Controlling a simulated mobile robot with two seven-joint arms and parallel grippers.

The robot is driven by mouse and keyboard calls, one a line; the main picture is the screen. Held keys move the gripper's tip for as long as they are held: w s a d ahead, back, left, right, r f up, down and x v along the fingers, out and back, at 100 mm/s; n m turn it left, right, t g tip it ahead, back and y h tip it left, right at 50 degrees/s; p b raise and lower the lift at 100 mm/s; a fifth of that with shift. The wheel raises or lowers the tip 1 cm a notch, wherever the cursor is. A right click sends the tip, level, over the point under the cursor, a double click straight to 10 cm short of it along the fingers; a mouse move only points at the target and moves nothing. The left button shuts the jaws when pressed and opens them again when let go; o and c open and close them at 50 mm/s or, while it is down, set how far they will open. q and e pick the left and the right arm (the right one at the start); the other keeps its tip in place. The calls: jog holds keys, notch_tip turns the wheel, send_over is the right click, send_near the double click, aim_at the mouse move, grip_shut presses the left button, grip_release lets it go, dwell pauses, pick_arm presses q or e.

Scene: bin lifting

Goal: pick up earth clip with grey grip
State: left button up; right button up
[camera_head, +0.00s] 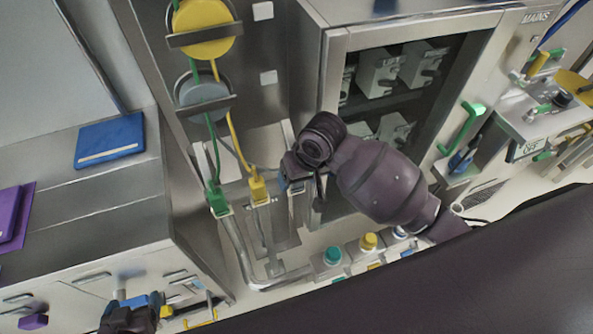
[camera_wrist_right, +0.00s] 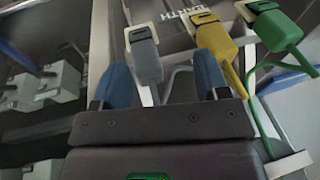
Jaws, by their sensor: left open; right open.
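In the right wrist view, the earth clip with the grey grip (camera_wrist_right: 147,62) hangs from a rail beside clips with yellow (camera_wrist_right: 222,52) and green (camera_wrist_right: 276,30) grips. My right gripper (camera_wrist_right: 163,80) is open, with its blue fingers on either side of the grey grip; I cannot tell whether they touch it. In the head view, the yellow (camera_head: 259,188) and green (camera_head: 217,199) clips show left of my right gripper, which mostly hides the grey clip. My left gripper (camera_head: 136,301) is open at the lower left, by the drawers, away from the clips.
A yellow reel (camera_head: 205,28) and a grey reel (camera_head: 203,92) hang above the clips, with cables running down. An open-fronted cabinet (camera_head: 335,75) stands to the right. A metal counter (camera_head: 60,210) with a blue book (camera_head: 109,140) is at the left. Coloured knobs (camera_head: 368,242) lie below.

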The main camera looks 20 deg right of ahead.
jog(key=w+r, duration=0.1)
jog(key=r, duration=0.1)
jog(key=w+r+g+h, duration=0.1)
jog(key=r, duration=0.1)
jog(key=w+r+g+h+p, duration=0.1)
jog(key=r, duration=0.1)
jog(key=shift+w+d+r, duration=0.2)
jog(key=shift+w+d, duration=0.1)
jog(key=shift+w, duration=0.1)
notch_tip(320, 180, down, 5)
jog(key=shift+f, duration=0.15)
jog(key=shift+w+d+f, duration=0.1)
jog(key=shift+w+f, duration=0.05)
jog(key=shift+f, duration=1.2)
jog(key=shift+w+d+f, duration=0.1)
jog(key=shift+w+f, duration=0.05)
jog(key=shift+f, duration=1.15)
jog(key=c, duration=1.2)
jog(key=shift+o, duration=0.2)
notch_tip(320, 180, up, 7)
jog(key=s, duration=1.8)
jog(key=shift+d+b, duration=0.25)
jog(key=shift+b, duration=0.05)
